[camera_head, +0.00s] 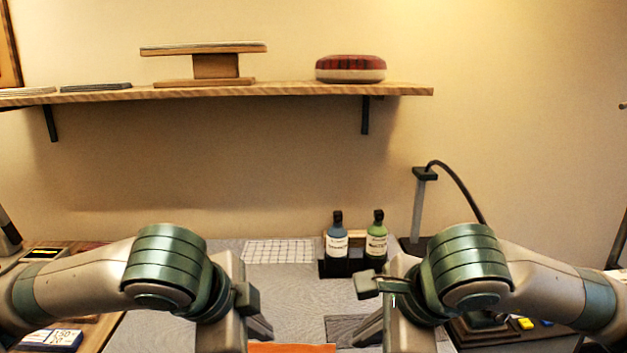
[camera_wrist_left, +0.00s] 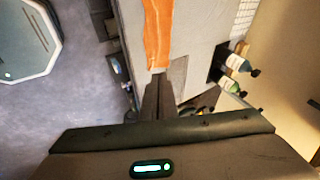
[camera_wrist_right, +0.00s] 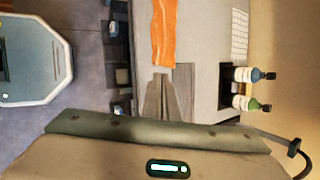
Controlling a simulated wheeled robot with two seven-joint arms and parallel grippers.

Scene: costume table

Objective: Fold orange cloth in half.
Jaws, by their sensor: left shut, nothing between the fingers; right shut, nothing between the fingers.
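The orange cloth (camera_head: 291,348) lies on the grey table mat, and only a strip of it shows at the bottom edge in the head view. It is a long narrow strip in the left wrist view (camera_wrist_left: 157,38) and the right wrist view (camera_wrist_right: 163,35), running out of the top of both. My left gripper (camera_head: 262,329) is shut and empty; its tips (camera_wrist_left: 159,78) appear close to the cloth's near end. My right gripper (camera_head: 367,330) is also shut and empty, with its tips (camera_wrist_right: 161,78) just short of that end in the picture. Contact with the cloth cannot be told.
A darker grey patch (camera_head: 345,326) lies beside the cloth. A blue bottle (camera_head: 337,240) and a green bottle (camera_head: 376,240) stand in a black holder at the back, near a white grid sheet (camera_head: 278,251). A lamp (camera_head: 421,205) stands at right. A wall shelf (camera_head: 300,89) hangs above.

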